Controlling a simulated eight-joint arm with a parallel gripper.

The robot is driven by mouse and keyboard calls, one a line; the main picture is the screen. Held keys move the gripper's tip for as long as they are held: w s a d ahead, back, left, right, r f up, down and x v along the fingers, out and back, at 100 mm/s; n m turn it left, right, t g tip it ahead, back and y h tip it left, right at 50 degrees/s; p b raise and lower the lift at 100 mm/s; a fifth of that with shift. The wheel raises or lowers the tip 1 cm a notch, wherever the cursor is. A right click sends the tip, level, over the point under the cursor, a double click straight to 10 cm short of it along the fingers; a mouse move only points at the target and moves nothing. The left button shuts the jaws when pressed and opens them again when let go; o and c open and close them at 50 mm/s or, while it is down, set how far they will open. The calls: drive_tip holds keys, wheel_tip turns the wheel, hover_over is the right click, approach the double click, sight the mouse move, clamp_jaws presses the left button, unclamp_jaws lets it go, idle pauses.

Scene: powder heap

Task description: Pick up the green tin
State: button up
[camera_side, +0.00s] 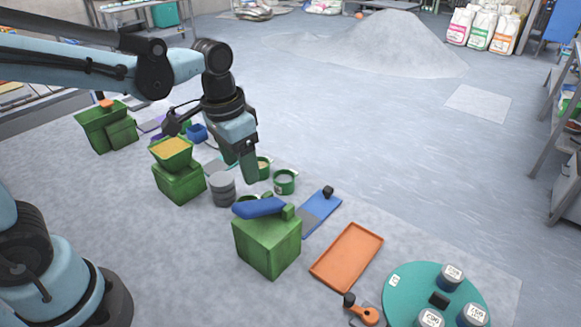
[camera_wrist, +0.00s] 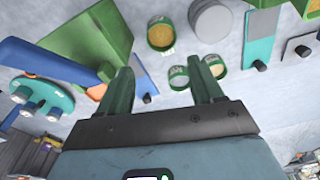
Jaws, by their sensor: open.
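My gripper (camera_side: 250,180) points down, open and empty, above the middle of the floor sheet. In the wrist view its two fingers (camera_wrist: 160,68) stand apart. Several green tins show there: one with yellow powder (camera_wrist: 161,35) lies beyond the gap, one with pale contents (camera_wrist: 179,84) is just inside the right finger, and one with beige contents (camera_wrist: 216,68) is just outside it. In the side view one green tin (camera_side: 285,183) stands right of the fingers, and another (camera_side: 264,168) is partly hidden behind them. I cannot tell whether the fingers touch any tin.
A grey tin (camera_side: 222,190) stands left of the fingers. A green block (camera_side: 268,245) with a blue scoop (camera_side: 260,207) is in front. A blue-and-grey scraper (camera_side: 322,212), orange tray (camera_side: 346,256) and teal turntable (camera_side: 405,300) lie to the right.

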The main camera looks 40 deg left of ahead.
sight(249, 197)
drive_tip(key=shift+w+f, duration=0.2)
drive_tip(key=shift+f, duration=1.5)
drive_tip(key=shift+w+f, duration=0.25)
drive_tip(key=shift+f, duration=1.5)
drive_tip(key=shift+w+f, duration=0.2)
drive_tip(key=shift+f, duration=1.5)
drive_tip(key=shift+c, duration=0.4)
drive_tip(key=c, duration=0.7)
